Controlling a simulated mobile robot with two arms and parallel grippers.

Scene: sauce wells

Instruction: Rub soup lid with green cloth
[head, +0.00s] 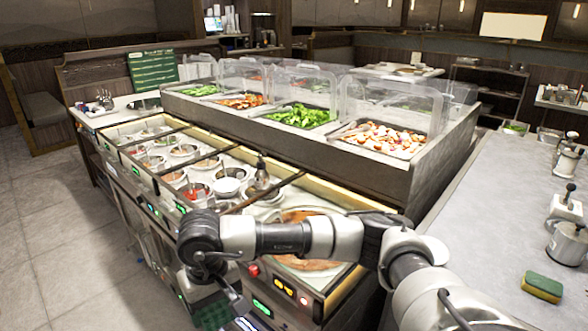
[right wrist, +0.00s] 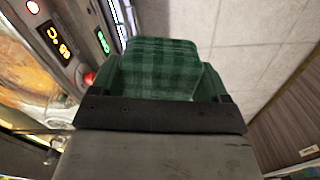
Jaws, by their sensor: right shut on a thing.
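My right gripper (head: 208,294) hangs low in front of the counter at the bottom of the head view. It is shut on the green cloth (head: 212,314), a dark green plaid cloth that also fills the middle of the right wrist view (right wrist: 160,62). The cloth is over the floor, apart from the wells. A pale round lid (head: 227,186) sits among the sauce wells, left of a round well with a dark upright handle (head: 261,168). I cannot tell for sure which one is the soup lid. My left gripper is not in view.
The counter front has a red knob (head: 254,270) and lit displays close to my gripper. Clear guards stand over the salad trays (head: 380,138) behind the wells. A green and yellow sponge (head: 542,286) lies on the grey counter at right. Tiled floor (head: 60,240) is open at left.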

